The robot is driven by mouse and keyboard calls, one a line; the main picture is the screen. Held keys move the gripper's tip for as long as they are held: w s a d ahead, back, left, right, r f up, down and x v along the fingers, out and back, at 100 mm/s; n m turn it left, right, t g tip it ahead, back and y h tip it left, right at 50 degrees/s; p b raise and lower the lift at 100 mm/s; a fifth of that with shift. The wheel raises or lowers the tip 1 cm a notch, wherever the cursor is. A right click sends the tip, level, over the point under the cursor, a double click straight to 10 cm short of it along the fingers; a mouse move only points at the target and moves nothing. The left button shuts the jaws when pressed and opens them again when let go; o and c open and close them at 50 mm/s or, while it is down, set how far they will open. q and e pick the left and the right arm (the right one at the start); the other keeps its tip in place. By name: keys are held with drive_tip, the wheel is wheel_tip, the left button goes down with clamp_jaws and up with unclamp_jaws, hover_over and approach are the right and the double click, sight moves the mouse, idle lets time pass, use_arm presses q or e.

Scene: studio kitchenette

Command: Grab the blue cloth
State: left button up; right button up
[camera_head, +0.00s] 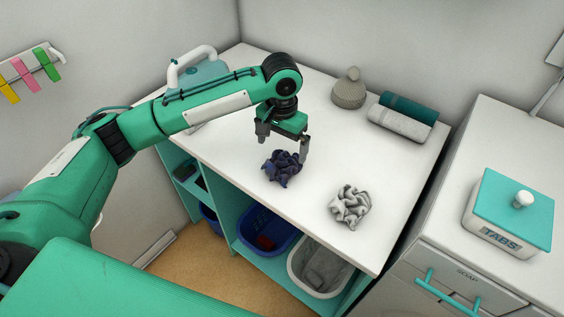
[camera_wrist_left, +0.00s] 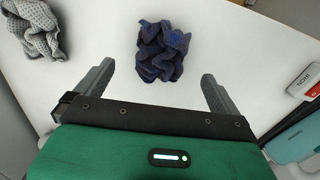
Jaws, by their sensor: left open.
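The blue cloth (camera_head: 282,168) lies crumpled on the white counter (camera_head: 235,150), near its front edge. My left gripper (camera_head: 283,150) is above and just behind it in the head view, with its fingers apart. In the left wrist view the blue cloth (camera_wrist_left: 162,51) lies beyond the fingertips, roughly centred between the two open fingers (camera_wrist_left: 155,75). Nothing is between the fingers. I cannot tell the exact height of the gripper above the cloth. My right gripper is not in view.
A crumpled grey cloth (camera_head: 350,206) lies to the right on the counter. Behind stand a grey-beige vessel (camera_head: 349,89) and rolled towels (camera_head: 403,122). An iron-like appliance (camera_head: 205,70) is behind my arm. Below are a blue bin (camera_head: 262,228) and a white bin (camera_head: 320,267).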

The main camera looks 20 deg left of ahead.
sight(283, 160)
use_arm(q)
wheel_tip(283, 160, down, 3)
drive_tip(key=shift+w+r, duration=0.15)
drive_tip(key=shift+r, duration=0.05)
drive_tip(key=shift+f, duration=0.25)
drive_tip(key=f, duration=0.1)
drive_tip(key=f+p, duration=0.1)
drive_tip(key=f, duration=0.2)
drive_tip(key=shift+w, duration=0.25)
drive_tip(key=shift+f+p, duration=0.3)
drive_tip(key=shift+f, duration=0.3)
drive_tip(key=c, duration=1)
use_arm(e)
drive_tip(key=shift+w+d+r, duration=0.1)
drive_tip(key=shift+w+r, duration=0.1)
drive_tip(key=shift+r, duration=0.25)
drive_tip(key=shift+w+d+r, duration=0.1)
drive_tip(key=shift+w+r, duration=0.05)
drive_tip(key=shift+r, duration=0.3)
